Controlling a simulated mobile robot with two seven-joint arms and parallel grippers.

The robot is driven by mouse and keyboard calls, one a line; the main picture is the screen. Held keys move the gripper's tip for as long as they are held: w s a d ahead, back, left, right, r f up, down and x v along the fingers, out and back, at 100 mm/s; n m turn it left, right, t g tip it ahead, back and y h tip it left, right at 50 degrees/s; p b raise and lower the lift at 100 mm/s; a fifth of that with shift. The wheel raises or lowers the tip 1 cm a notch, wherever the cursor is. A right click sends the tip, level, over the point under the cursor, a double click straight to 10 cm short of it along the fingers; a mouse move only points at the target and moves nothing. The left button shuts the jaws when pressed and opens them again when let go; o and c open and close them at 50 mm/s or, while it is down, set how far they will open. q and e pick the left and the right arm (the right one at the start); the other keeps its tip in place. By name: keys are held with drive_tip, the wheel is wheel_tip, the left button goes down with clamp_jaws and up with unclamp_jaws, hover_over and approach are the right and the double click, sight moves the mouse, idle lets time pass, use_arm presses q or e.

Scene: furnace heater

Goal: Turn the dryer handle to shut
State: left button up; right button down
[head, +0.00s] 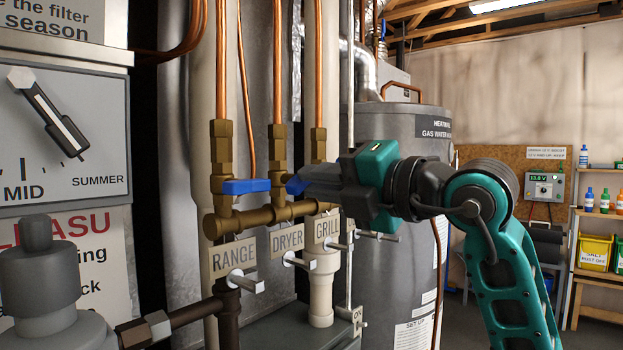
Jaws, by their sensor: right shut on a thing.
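The dryer valve is a brass body on a copper pipe above the DRYER label (287,240). Its blue dryer handle (295,185) shows only as a short stub; the rest is hidden by my right gripper (312,182). The gripper comes in from the right and is shut on this handle. The handle appears to stick out sideways from the upright pipe. My left gripper is not in view.
The blue range handle (246,187) lies level, just left of the dryer valve. The grill valve (318,145) stands close behind my gripper, its handle hidden. A brass manifold (262,216) runs below. A grey water heater (385,270) stands behind my right arm.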

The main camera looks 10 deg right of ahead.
drive_tip(key=shift+m, duration=0.4)
drive_tip(key=m+p, duration=0.2)
drive_tip(key=m, duration=0.1)
drive_tip(key=shift+m, duration=0.3)
drive_tip(key=c, duration=1.6)
unclamp_jaws()
drive_tip(key=shift+m, duration=0.3)
drive_tip(key=o, duration=0.6)
drive_tip(key=v, duration=0.7)
